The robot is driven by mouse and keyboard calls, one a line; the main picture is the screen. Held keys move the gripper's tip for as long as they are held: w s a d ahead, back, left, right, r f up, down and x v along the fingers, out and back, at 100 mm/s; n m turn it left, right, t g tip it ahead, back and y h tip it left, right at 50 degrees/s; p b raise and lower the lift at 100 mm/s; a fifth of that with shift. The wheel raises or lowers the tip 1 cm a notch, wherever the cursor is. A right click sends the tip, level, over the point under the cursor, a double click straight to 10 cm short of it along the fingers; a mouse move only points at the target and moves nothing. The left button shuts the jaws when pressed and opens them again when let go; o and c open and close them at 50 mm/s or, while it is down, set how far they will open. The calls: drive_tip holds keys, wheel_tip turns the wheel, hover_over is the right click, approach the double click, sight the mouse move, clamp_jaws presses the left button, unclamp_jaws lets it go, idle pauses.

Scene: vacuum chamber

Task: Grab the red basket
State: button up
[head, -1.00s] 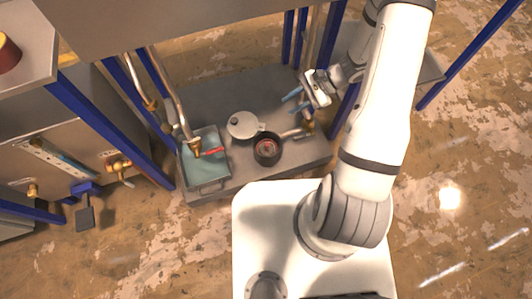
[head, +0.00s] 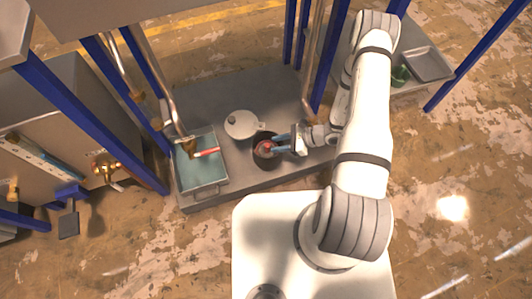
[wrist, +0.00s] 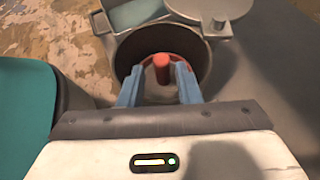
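The red basket (wrist: 163,69) sits inside a dark round pot (wrist: 208,75). In the wrist view it shows as a red rim with an upright red stub in the middle. In the head view the basket (head: 265,149) is small and partly covered by my fingers. My gripper (wrist: 160,75) is at the pot's mouth, with one blue finger on each side of the stub. A gap shows between the fingers and the stub, so the gripper is open. In the head view my gripper (head: 269,147) reaches in from the right. The fingertips' depth is hard to tell.
A round lid (head: 241,124) stands open behind the pot. A teal basin (head: 198,175) with a red-handled part (head: 206,153) is to the left. Metal pipes and blue posts (head: 319,70) rise around the grey platform (head: 270,95). A metal tray (head: 428,64) is at the right.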

sight(269, 145)
drive_tip(key=x, duration=0.3)
drive_tip(key=shift+a+f+b, duration=0.1)
drive_tip(key=shift+a+b, duration=0.05)
drive_tip(key=shift+b, duration=0.25)
drive_tip(key=shift+c, duration=0.2)
clamp_jaws()
